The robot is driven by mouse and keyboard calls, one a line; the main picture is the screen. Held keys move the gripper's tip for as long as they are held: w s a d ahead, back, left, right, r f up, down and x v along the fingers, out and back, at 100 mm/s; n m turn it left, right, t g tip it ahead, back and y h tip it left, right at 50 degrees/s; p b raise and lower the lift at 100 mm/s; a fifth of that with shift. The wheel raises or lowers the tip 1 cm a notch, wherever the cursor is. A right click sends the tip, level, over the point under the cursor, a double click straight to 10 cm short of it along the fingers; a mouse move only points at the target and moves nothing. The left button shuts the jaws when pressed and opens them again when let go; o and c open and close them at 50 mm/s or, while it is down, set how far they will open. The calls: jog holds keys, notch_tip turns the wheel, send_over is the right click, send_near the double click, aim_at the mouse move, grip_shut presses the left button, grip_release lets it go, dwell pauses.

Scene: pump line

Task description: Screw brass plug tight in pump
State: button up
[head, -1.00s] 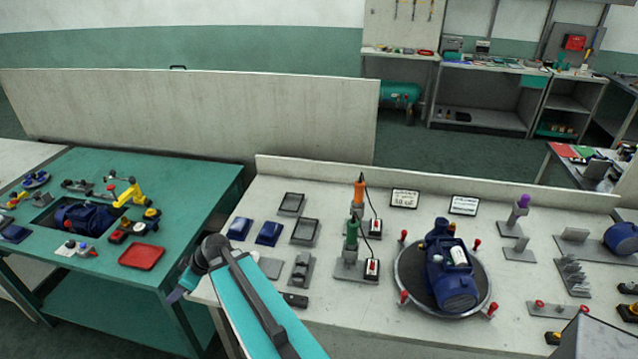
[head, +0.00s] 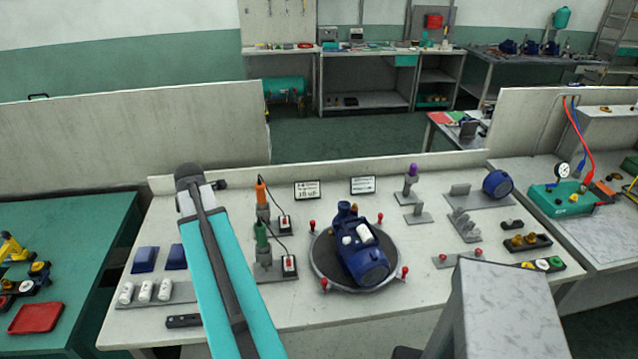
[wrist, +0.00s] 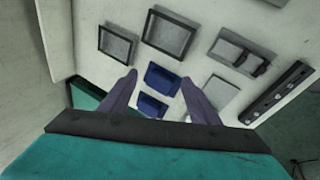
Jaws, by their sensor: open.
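The blue pump (head: 362,258) lies on a round grey turntable (head: 325,277) with red-topped clamps around it, in the middle of the bench in the head view. A small brass-coloured piece (head: 353,210) shows at its back end; I cannot tell whether it is the plug or how it is seated. Brass-coloured parts (head: 522,240) also stand in a dark holder at the right. My gripper (wrist: 159,77) is open and empty in the wrist view, above small blue bins, well left of the pump. In the head view my arm mostly hides it.
Blue bins (head: 145,259) and white cylinders (head: 145,291) on a grey rack lie at the bench's left. Orange-handled (head: 261,194) and green-handled (head: 262,237) tools stand between my arm and the pump. A low back panel edges the bench.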

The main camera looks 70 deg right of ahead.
jog(key=s+d+r+g+h, duration=0.1)
jog(key=s+d+r+g, duration=0.1)
jog(key=s+d+r, duration=0.5)
jog(key=s+d+r+g+h, duration=0.1)
jog(key=s+d+r+g, duration=0.15)
jog(key=s+d, duration=0.75)
jog(key=s+d+y, duration=0.1)
jog(key=s, duration=0.8)
jog(key=s+d+n, duration=0.1)
jog(key=s+d, duration=0.1)
jog(key=s, duration=0.7)
jog(key=s+d+f+n+y+p, duration=0.1)
jog(key=s, duration=0.8)
jog(key=shift+s+d+g+y, duration=0.2)
jog(key=shift+d+g+y, duration=0.1)
jog(key=shift+g, duration=0.05)
jog(key=shift+s, duration=0.15)
jog(key=shift+f, duration=0.25)
